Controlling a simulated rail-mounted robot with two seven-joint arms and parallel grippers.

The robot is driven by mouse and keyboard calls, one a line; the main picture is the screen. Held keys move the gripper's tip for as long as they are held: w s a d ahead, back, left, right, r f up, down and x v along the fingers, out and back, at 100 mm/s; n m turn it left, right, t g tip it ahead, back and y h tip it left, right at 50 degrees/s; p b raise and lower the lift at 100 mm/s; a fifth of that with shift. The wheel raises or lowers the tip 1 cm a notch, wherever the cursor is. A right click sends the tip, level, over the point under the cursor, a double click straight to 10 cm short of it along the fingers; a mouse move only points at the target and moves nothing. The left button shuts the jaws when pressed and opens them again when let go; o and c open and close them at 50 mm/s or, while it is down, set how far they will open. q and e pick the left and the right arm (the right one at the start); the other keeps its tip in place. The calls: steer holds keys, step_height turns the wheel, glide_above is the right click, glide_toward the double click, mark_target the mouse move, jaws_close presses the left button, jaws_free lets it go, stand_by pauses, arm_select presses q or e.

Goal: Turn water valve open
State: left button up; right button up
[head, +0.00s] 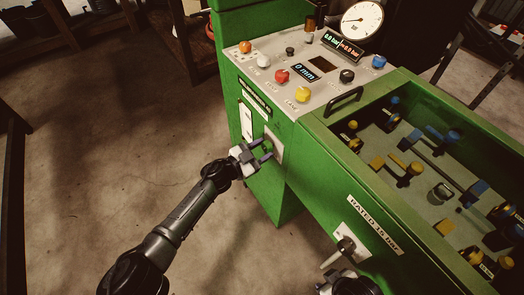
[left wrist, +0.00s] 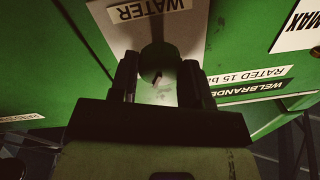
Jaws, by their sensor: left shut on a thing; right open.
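The water valve is a dark green round knob (left wrist: 158,60) on a pale plate lettered WATER (left wrist: 130,12), which appears upside down in the left wrist view. In the head view the plate (head: 276,146) is on the left end of the green machine. My left gripper (head: 266,151) reaches it from the left, with one finger on each side of the knob, shut on it. The left wrist view shows the two fingers (left wrist: 161,80) flanking the knob. My right gripper (head: 340,284) is partly in view at the bottom edge, open, below a lever on a plate.
The green machine (head: 325,180) carries a sloped panel (head: 270,88) with coloured knobs, displays and a gauge (head: 362,22). An open tray of fittings (head: 425,140) lies right. The lever (head: 338,255) on a pale plate sits near my right gripper. Floor at left is clear.

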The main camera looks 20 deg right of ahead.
arm_select(q)
steer(key=m+b, duration=0.1)
steer(key=m, duration=0.2)
steer(key=m+b, duration=0.1)
steer(key=m, duration=0.2)
steer(key=shift+f+m, duration=0.2)
steer(key=shift+m, duration=0.1)
steer(key=m+b, duration=0.1)
steer(key=m, duration=0.1)
steer(key=m+b, duration=0.1)
steer(key=m, duration=0.2)
steer(key=shift+g+h, duration=0.3)
steer(key=shift+m+b, duration=0.3)
steer(key=shift+m, duration=0.1)
steer(key=shift+r, duration=0.1)
steer(key=o, duration=0.9)
steer(key=shift+a, duration=0.1)
